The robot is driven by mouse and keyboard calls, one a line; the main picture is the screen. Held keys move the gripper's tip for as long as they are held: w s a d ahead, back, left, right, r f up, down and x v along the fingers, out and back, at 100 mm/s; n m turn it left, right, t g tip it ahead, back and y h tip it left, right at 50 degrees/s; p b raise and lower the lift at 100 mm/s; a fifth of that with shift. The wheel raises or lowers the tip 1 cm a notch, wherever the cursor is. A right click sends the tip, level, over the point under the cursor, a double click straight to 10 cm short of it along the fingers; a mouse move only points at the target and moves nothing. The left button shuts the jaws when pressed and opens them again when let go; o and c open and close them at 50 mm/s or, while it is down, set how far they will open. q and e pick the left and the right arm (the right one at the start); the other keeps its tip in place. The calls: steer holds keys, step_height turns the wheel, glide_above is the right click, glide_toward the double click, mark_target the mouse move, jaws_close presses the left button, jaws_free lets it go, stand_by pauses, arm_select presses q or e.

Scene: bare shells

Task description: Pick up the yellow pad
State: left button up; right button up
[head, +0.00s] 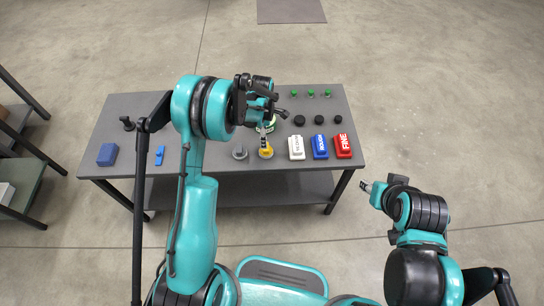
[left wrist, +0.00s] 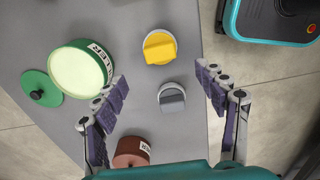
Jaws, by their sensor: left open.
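The yellow pad (head: 265,153) is a small block on a round pale base near the table's front edge. In the left wrist view, the yellow pad (left wrist: 160,48) lies just beyond the fingertips, towards the picture's top. A similar grey pad (left wrist: 172,98) lies between the fingers as seen there; it also shows in the head view (head: 239,152). My left gripper (left wrist: 162,78) is open and empty, above the table; in the head view the left gripper (head: 272,122) hangs just behind the yellow pad. My right gripper (head: 367,187) is right of the table, its jaws too small to judge.
An open green tin (left wrist: 82,68) with pale contents, its green lid (left wrist: 40,88) and a brown-red can (left wrist: 131,152) stand close to the left gripper. White (head: 297,147), blue (head: 320,147) and red (head: 343,146) labelled blocks sit to the right. The table's (head: 225,182) front edge is near.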

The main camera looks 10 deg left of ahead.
mark_target(267, 154)
arm_select(q)
steer(key=f, duration=0.2)
steer(key=f+b, duration=0.1)
steer(key=shift+d, duration=0.25)
step_height(267, 154, down, 6)
steer(key=shift+w+d+r+b, duration=0.1)
steer(key=shift+d+r+b, duration=0.05)
steer(key=shift+b, duration=0.9)
steer(key=shift+r, duration=0.15)
steer(key=c, duration=1.3)
